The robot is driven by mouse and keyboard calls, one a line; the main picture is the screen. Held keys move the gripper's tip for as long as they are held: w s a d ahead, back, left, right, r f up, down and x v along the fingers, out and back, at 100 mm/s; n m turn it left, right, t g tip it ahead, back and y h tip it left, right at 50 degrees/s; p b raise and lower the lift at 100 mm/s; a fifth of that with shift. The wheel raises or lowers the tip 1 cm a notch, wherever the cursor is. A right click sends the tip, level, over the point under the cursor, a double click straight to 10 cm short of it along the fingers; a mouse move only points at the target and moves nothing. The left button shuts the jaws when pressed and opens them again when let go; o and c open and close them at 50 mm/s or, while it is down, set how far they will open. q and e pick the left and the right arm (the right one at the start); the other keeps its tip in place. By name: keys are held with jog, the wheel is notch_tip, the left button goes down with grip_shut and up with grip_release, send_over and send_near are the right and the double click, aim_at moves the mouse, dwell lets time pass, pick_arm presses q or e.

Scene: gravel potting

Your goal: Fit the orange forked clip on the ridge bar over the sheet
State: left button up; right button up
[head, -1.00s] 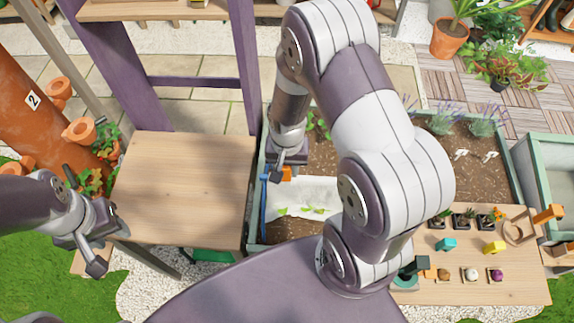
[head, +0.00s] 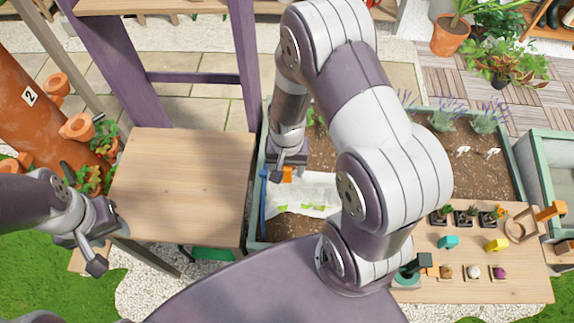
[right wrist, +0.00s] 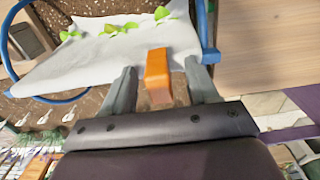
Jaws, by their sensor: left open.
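The orange forked clip (right wrist: 158,72) is between the two fingers of my right gripper (right wrist: 161,90) in the right wrist view. Gaps show on both sides of the clip, so the fingers look open around it. The clip also shows beside the gripper in the head view (head: 287,174). It overlaps the near edge of the white sheet (right wrist: 110,62). I cannot tell whether its fork is on a bar. Blue frame parts (right wrist: 209,56) show at the sheet's sides; the ridge bar is not clear. My left gripper (head: 92,228) is open and empty at the far left.
A bare wooden table (head: 185,185) stands left of the soil bed (head: 471,155). A wooden bench (head: 470,283) at lower right holds small pots, coloured blocks and bulbs. My right arm hides much of the bed's middle. Terracotta pots (head: 77,127) hang at the left.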

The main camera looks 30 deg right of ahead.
notch_tip(320, 180, up, 13)
jog(key=s+n, duration=0.1)
jog(key=n, duration=0.1)
jog(key=s+a+n+t, duration=0.1)
jog(key=n, duration=0.1)
jog(key=s+a+n, duration=0.1)
jog(key=s+n, duration=0.1)
jog(key=shift+a+r+n+b, duration=0.2)
jog(key=shift+r+n+b, duration=0.1)
dwell(0.4)
